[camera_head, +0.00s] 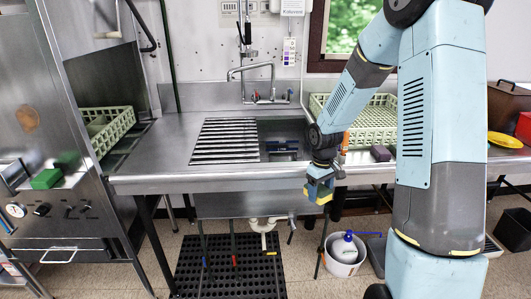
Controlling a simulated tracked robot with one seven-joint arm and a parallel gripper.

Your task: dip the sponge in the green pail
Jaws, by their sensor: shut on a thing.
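My gripper (318,192) hangs in front of the sink counter's front edge, to the left of my upright arm link. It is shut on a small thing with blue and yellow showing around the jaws. It is too small and too covered to tell whether this is the sponge. I see no pail that is clearly green. A white bucket (338,266) stands on the floor below and to the right of my gripper, with a white and blue jug at it. A dark purple-brown block (380,153) lies on the counter behind my arm.
The steel counter (165,150) has a slatted grate (225,140) over the sink and a tap (256,90) behind. Cream racks stand left (105,130) and right (372,125). A green block (46,178) sits at the left machine. A black mat (222,270) covers the floor.

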